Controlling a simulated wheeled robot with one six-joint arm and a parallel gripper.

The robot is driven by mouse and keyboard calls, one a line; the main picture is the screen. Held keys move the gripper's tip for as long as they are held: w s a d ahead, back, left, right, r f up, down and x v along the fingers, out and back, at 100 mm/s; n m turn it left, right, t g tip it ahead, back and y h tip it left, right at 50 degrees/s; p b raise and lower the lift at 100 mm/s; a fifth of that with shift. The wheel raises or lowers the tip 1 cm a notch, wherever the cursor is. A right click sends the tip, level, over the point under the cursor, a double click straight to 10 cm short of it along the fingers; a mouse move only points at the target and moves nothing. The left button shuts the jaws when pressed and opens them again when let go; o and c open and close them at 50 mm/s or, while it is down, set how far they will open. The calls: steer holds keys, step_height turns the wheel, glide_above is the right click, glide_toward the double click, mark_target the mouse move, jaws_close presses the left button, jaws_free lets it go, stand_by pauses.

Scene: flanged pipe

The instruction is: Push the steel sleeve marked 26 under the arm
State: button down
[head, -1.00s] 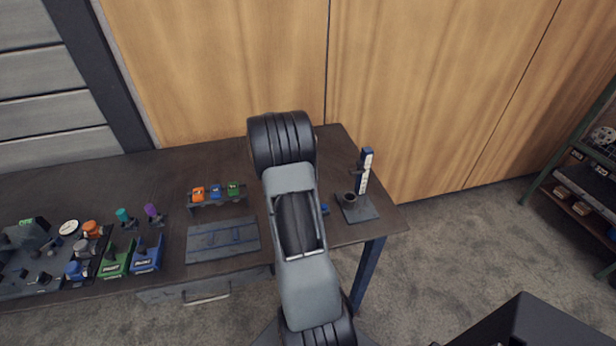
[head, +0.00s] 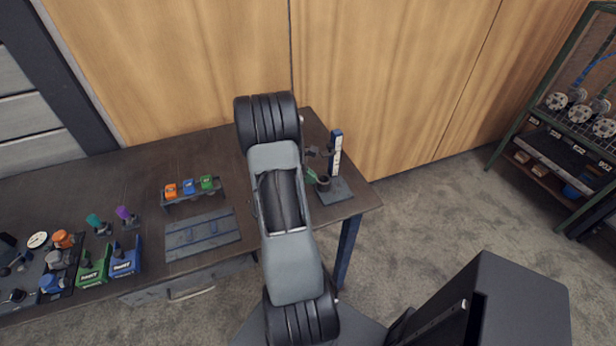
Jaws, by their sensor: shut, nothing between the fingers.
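The stand (head: 336,155) has a blue and white upright on a dark base plate, on the right end of the bench. A short dark arm (head: 319,153) juts left from the upright. A dark round sleeve (head: 323,185) stands upright on the plate, left of and in front of the upright; its mark is too small to read. A small green piece beside the sleeve's left side appears to be the tip of my gripper (head: 312,176), shut and empty. Whether it touches the sleeve is unclear. My arm links hide the rest of the gripper.
On the bench (head: 140,175), a rack (head: 192,193) holds orange, blue and green blocks behind a grey panel (head: 203,234). Several coloured fixtures crowd the left end. A wooden wall (head: 180,60) stands behind. A shelf unit (head: 565,125) is at the far right.

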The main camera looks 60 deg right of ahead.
steer(key=shift+s+d, duration=0.45)
steer(key=shift+s, duration=0.35)
steer(key=shift+w, duration=0.1)
